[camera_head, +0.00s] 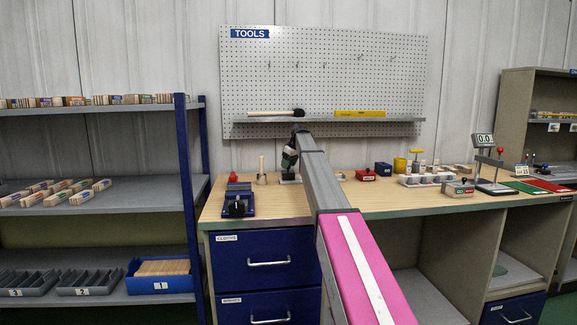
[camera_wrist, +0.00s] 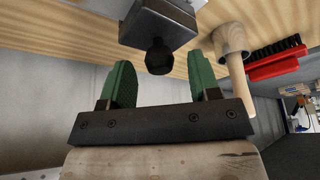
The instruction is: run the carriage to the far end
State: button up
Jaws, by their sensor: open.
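In the wrist view a grey metal block (camera_wrist: 158,22) with a round black knob (camera_wrist: 159,57) shows at the top middle; I take it for the carriage, but cannot be sure. My gripper (camera_wrist: 160,68) is open, its green fingers apart on either side of the knob in the picture. I see no finger touching it, and cannot judge the depth gap. In the head view my gripper (camera_head: 290,157) is over the back of the bench, and my arm hides most of what lies beyond and below it. The carriage's track is not clearly visible.
On the wooden bench (camera_head: 285,205), a blue device (camera_head: 240,198) stands left and a red box (camera_head: 366,175) right. A tool shelf (camera_head: 350,121) hangs behind.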

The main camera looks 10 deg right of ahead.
jog(key=shift+f, duration=0.3)
grip_shut()
jog(key=d, duration=2.4)
jog(key=shift+d, duration=0.25)
grip_release()
jog(key=v, duration=1)
jog(key=shift+r, duration=0.4)
